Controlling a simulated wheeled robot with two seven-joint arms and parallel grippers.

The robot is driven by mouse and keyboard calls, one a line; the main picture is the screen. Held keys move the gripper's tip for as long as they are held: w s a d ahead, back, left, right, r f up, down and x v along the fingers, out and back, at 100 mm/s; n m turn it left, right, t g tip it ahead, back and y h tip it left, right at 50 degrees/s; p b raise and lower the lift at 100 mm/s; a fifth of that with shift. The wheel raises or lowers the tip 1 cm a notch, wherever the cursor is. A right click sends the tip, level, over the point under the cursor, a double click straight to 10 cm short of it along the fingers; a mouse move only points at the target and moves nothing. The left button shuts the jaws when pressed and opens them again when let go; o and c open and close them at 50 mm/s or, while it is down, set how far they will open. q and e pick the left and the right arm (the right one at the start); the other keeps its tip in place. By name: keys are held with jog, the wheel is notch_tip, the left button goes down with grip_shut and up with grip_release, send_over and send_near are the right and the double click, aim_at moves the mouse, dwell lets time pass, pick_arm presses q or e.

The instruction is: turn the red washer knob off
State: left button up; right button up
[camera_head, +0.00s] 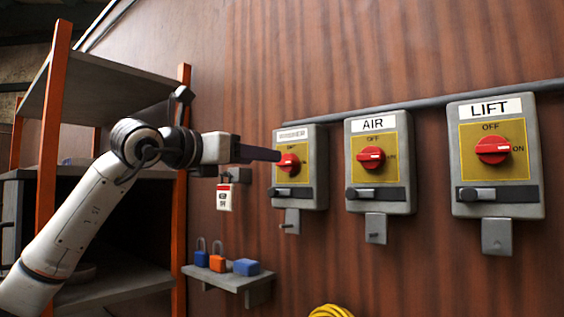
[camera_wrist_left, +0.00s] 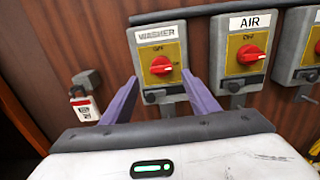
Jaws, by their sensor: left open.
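The washer switch box (camera_head: 313,187) is the leftmost of three grey boxes on the wooden wall. Its red knob (camera_head: 289,164) sits on a yellow plate, with the left gripper's fingers partly over it in the head view. In the left wrist view, the washer knob (camera_wrist_left: 161,65) shows between and beyond the fingers. Its light pointer end is turned to the right. My left gripper (camera_head: 262,154) is open and faces the box, its two purple fingers (camera_wrist_left: 160,95) spread with nothing between them. I cannot tell whether a fingertip touches the knob. My right gripper is not in view.
The AIR box (camera_head: 404,165) and LIFT box (camera_head: 547,160) stand to the right, with similar red knobs. A red-and-white tag lock (camera_head: 225,197) hangs left of the washer box. A small shelf (camera_head: 235,278) holds padlocks below. An orange-posted rack (camera_head: 181,240) stands at left.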

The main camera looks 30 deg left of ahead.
aim_at(283, 161)
pick_arm(q)
jog(key=w, duration=0.3)
jog(key=w+p, duration=0.1)
jog(key=w, duration=0.4)
jog(key=shift+w+d+p, duration=0.3)
jog(key=shift+d+p, duration=0.05)
jog(key=shift+d, duration=0.05)
jog(key=c, duration=1)
